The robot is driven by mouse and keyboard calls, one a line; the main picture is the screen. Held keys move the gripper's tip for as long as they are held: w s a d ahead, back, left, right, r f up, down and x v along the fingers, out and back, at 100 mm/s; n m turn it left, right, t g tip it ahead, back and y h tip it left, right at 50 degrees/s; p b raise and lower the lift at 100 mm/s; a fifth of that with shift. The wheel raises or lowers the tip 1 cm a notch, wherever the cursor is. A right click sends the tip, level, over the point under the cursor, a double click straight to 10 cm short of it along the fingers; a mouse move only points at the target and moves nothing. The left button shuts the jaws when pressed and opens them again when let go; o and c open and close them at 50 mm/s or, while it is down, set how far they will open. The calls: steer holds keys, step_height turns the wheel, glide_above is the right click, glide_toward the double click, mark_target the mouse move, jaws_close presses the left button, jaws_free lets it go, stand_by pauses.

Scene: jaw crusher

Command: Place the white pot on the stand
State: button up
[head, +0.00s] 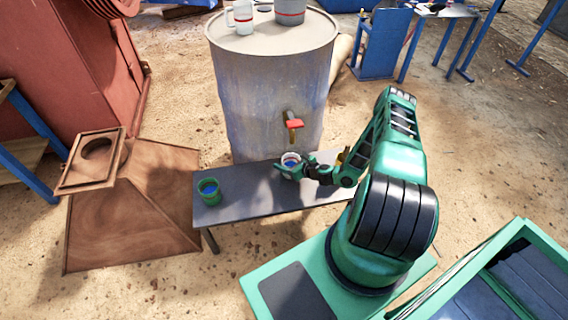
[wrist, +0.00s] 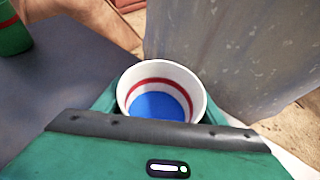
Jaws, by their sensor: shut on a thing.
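The white pot (head: 291,159) has a red band and a blue inside bottom. My gripper (head: 289,170) is shut on it, with the pot upright over the grey bench-like stand (head: 245,189) in front of the barrel. In the wrist view the white pot (wrist: 162,72) sits between the green fingers, and its open top faces the camera. I cannot tell whether its base touches the stand's top. The pot's lower part is hidden by my gripper.
A green pot (head: 209,191) with blue inside stands at the stand's left end. A grey barrel (head: 265,90) with a red-handled tap (head: 293,124) rises close behind. A white mug (head: 241,17) and a grey pot (head: 290,11) stand on it. The stand's middle is clear.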

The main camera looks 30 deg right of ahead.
steer(key=o, duration=1.3)
steer(key=v, duration=1.2)
steer(key=shift+d, duration=0.1)
